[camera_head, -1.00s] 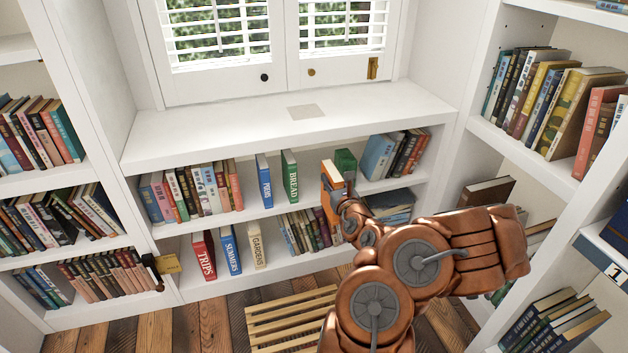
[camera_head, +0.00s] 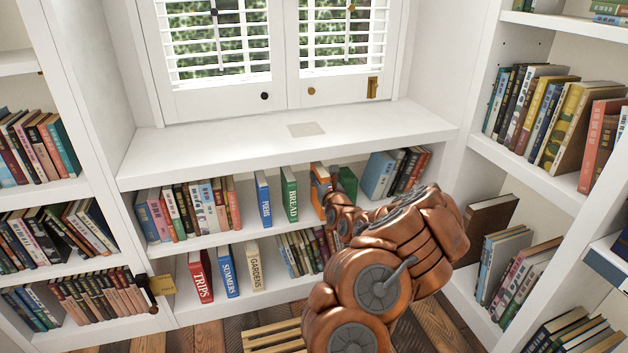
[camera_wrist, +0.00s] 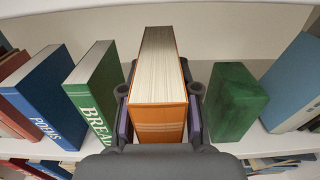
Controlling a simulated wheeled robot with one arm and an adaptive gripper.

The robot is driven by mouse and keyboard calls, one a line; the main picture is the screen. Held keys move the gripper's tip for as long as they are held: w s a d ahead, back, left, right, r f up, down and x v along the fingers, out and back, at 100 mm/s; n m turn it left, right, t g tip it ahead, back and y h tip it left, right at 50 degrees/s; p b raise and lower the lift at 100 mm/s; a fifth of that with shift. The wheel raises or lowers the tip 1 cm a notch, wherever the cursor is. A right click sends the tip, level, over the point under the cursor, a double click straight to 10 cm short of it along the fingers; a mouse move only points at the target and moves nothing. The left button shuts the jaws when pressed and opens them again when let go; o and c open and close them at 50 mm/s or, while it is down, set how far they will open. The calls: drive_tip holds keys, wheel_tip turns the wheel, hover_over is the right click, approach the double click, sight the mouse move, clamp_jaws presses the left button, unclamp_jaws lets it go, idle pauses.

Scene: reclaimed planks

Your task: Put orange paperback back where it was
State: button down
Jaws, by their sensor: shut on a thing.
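The orange paperback (camera_wrist: 158,95) stands upright between the fingers of my gripper (camera_wrist: 160,118) in the wrist view, its spine toward me and cream page edges on top. My gripper is shut on it. In the head view the orange paperback (camera_head: 319,188) is at the upper white shelf under the window counter, partly hidden by my gripper (camera_head: 327,184). It is between the green BREAD book (camera_head: 289,194) on its left and a plain green block (camera_head: 347,183) on its right, with gaps on both sides. I cannot tell whether its bottom touches the shelf.
A blue POEMS book (camera_head: 263,198) stands left of BREAD; it also shows in the wrist view (camera_wrist: 45,97). A blue book (camera_wrist: 297,82) stands right of the green block. The lower shelf holds TRIPS (camera_head: 200,276), SUMMERS and GARDENS. The white counter (camera_head: 240,135) overhangs the shelves.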

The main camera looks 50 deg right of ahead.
drive_tip(key=x, duration=0.2)
drive_tip(key=b+x, duration=0.1)
drive_tip(key=x, duration=0.1)
drive_tip(key=b+x, duration=0.1)
drive_tip(key=x, duration=0.1)
drive_tip(key=shift+w+d+f, duration=0.15)
drive_tip(key=shift+f, duration=0.15)
drive_tip(key=shift+f+b, duration=0.55)
drive_tip(key=shift+f, duration=0.8)
drive_tip(key=c, duration=0.8)
unclamp_jaws()
drive_tip(key=shift+f, duration=0.15)
drive_tip(key=shift+c, duration=0.2)
drive_tip(key=p+v, duration=0.3)
drive_tip(key=v, duration=0.9)
